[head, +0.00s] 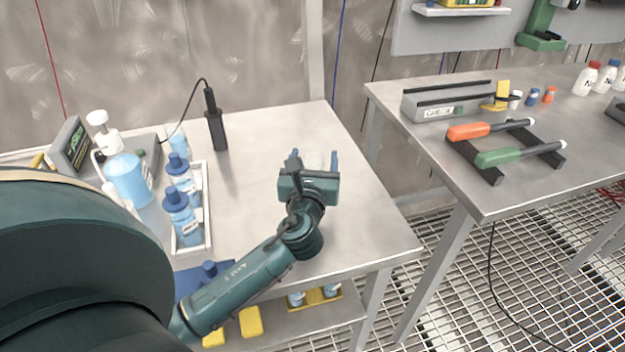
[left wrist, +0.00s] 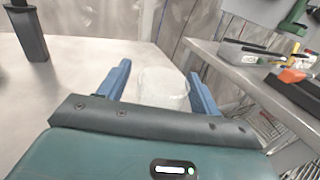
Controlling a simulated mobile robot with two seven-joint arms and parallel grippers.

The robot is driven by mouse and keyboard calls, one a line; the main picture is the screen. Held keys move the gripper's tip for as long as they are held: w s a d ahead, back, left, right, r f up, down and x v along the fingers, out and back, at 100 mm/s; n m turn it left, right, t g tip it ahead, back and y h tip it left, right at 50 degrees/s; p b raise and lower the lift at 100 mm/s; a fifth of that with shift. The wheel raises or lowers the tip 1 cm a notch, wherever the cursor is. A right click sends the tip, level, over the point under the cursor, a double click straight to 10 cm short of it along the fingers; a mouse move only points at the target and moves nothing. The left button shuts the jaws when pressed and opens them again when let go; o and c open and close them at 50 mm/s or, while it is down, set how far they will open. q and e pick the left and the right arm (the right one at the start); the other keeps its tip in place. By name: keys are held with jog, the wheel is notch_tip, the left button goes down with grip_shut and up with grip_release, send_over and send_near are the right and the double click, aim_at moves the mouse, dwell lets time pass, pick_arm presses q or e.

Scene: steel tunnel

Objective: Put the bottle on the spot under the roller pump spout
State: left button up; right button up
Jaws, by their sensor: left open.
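A translucent whitish vessel (head: 313,161) stands on the left steel table; whether it is the task's bottle I cannot tell. My left gripper (head: 314,154) is open, with its blue fingers on either side of the vessel. In the left wrist view, the vessel (left wrist: 163,90) shows between the spread fingers, with its lower part hidden by the gripper body. Two blue-capped bottles (head: 181,212) stand in a white tray (head: 208,215) at the left. A grey device with a display (head: 70,146), possibly the roller pump, is at the far left; I cannot make out its spout or spot. My right gripper is out of view.
A black upright device (head: 216,130) with a cable stands behind the tray. A pump-top bottle (head: 125,175) is left of the tray. The left table (head: 260,140) is clear around the gripper. A second table (head: 420,150) at the right holds tools, beyond a gap.

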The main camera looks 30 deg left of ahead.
pick_arm(q)
jog(key=shift+c, duration=0.2)
jog(key=c, duration=1.1)
